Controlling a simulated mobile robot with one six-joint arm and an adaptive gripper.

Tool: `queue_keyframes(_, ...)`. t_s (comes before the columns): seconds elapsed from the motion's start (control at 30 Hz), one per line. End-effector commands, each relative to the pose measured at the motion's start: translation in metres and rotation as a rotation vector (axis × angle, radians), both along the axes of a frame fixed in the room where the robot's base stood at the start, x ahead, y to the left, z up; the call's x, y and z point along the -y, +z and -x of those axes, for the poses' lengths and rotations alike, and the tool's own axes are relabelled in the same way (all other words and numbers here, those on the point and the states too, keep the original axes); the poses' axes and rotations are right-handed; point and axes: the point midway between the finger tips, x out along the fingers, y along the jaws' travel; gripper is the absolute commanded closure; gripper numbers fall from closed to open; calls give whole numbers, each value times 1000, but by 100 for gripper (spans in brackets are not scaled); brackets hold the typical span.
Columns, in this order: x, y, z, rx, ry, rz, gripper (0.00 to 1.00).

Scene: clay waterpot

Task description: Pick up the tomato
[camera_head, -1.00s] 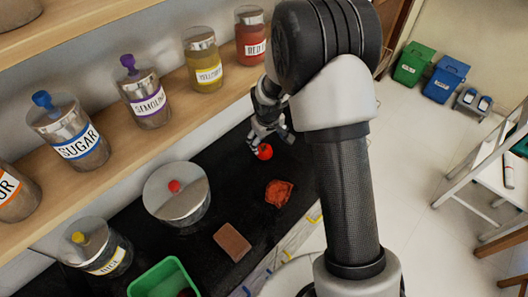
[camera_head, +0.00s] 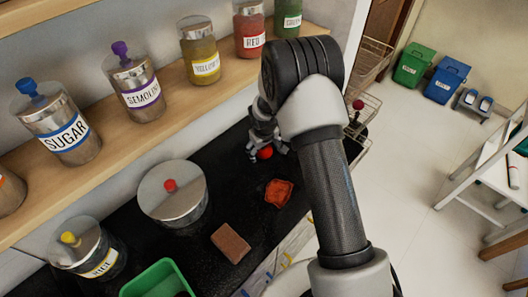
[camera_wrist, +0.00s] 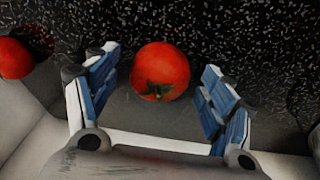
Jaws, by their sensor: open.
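The tomato (camera_wrist: 160,70) is red with a green stem. In the wrist view it lies on the dark speckled counter between the tips of my open gripper (camera_wrist: 158,100), with a gap to the finger on each side. In the head view the tomato (camera_head: 265,153) shows just below my gripper (camera_head: 262,145), partly covered by the fingers. The gripper holds nothing.
A red-orange lump (camera_head: 279,192) and a brown block (camera_head: 231,243) lie on the counter nearby. A lidded steel pot (camera_head: 173,205) stands to the left, with a green bin (camera_head: 158,280) below it. A shelf of labelled jars (camera_head: 138,85) runs along the wall behind.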

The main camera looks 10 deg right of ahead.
Motion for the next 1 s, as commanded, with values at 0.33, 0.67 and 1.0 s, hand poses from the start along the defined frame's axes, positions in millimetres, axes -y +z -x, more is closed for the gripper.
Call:
queue_keyframes(0.33, 0, 1, 0, 1, 0, 0, 40)
queue_keyframes(0.67, 0, 2, 0, 1, 0, 0, 62)
queue_keyframes(1.0, 0, 2, 0, 1, 0, 0, 74)
